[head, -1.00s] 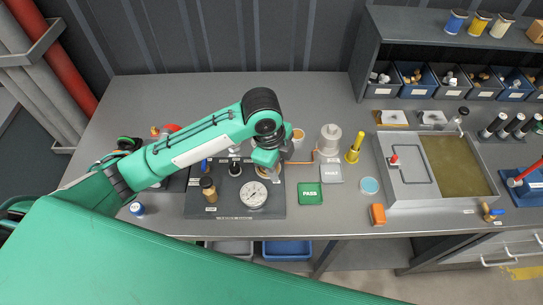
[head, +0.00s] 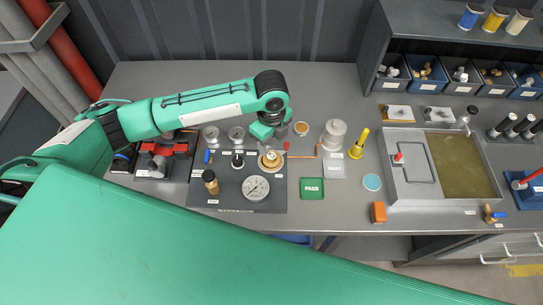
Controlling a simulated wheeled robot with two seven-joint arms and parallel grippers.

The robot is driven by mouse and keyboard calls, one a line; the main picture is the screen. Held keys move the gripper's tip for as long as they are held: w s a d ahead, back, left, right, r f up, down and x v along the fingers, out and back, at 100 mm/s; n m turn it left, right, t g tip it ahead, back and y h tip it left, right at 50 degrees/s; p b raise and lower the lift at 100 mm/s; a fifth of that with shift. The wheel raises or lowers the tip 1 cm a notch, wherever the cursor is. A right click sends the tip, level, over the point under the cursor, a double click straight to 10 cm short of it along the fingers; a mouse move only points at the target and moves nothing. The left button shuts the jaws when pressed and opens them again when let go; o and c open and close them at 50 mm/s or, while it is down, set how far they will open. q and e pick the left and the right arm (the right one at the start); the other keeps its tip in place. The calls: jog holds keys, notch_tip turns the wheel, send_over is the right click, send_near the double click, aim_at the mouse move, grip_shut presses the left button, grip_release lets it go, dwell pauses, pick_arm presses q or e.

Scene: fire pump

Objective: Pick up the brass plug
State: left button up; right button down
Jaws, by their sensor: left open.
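A small brass-coloured piece (head: 270,157), which looks like the brass plug, sits on a round tan seat at the right side of the dark fixture plate (head: 235,200). My left arm reaches in from the left. Its open gripper (head: 279,136) hangs near the back right edge of the plate, just behind the brass piece, with nothing seen in it. The fingers are small and partly hidden by the wrist. I cannot tell their exact height above the bench. My right gripper is not in view.
The plate also holds a pressure gauge (head: 255,188) and a dark bottle-shaped part (head: 210,181). A green PASS tray (head: 312,188), a grey tray (head: 335,167), a yellow tool (head: 358,144) and a sink unit (head: 408,196) stand to the right. A large green surface covers the foreground.

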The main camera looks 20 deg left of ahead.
aim_at(270, 154)
pick_arm(q)
jog(key=shift+f+p, duration=0.35)
jog(key=shift+f, duration=0.1)
jog(key=f, duration=0.1)
jog(key=f+p, duration=0.1)
jog(key=f, duration=0.1)
jog(key=f+p, duration=0.1)
jog(key=shift+s+a+f, duration=0.1)
jog(key=shift+a+f, duration=0.05)
jog(key=shift+a, duration=0.1)
jog(key=shift+f, duration=0.2)
grip_shut()
jog(key=shift+r, duration=0.1)
